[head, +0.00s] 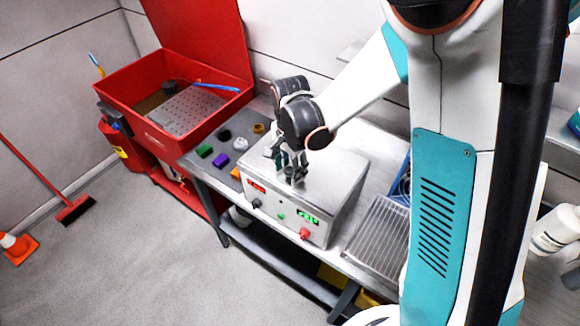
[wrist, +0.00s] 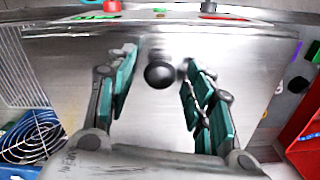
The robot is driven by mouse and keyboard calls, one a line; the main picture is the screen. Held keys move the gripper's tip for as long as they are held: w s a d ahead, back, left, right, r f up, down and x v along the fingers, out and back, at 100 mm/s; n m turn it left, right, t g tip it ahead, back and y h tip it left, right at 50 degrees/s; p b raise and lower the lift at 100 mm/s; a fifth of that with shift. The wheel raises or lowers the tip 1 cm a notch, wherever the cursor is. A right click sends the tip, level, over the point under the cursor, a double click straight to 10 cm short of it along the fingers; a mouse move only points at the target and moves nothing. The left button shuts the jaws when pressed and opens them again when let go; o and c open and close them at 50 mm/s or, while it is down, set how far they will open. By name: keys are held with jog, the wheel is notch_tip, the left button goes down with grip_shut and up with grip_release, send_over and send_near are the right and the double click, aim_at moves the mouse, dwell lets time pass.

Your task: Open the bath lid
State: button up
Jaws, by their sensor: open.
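The bath is a metal box (head: 315,222) with red and green displays and knobs on its front, standing on the bench. Its flat metal lid (head: 335,170) lies closed on top and fills most of the wrist view (wrist: 70,75). A round dark knob (wrist: 160,73) sits on the lid. My gripper (head: 291,176) is over the lid, pointing down, with its fingers apart. In the wrist view the teal finger pads of my gripper (wrist: 160,78) stand on either side of the knob, with gaps at both sides. In the head view my gripper hides the knob.
A red washer tub (head: 150,135) with its lid raised stands left of the bench. Small coloured parts, including a purple one (head: 220,160), lie between it and the bath. A wire rack (head: 378,235) and a blue crate with a fan (wrist: 30,140) are on the bath's other side.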

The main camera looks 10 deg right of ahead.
jog(key=shift+c, duration=0.6)
grip_shut()
jog(key=shift+w+d+r, duration=0.15)
jog(key=shift+r, duration=0.7)
jog(key=w+d+r+g+y, duration=0.4)
jog(key=w+d+r, duration=0.9)
jog(key=shift+w+d+b, duration=0.2)
jog(key=shift+d+b, duration=0.1)
jog(key=shift+b, duration=0.05)
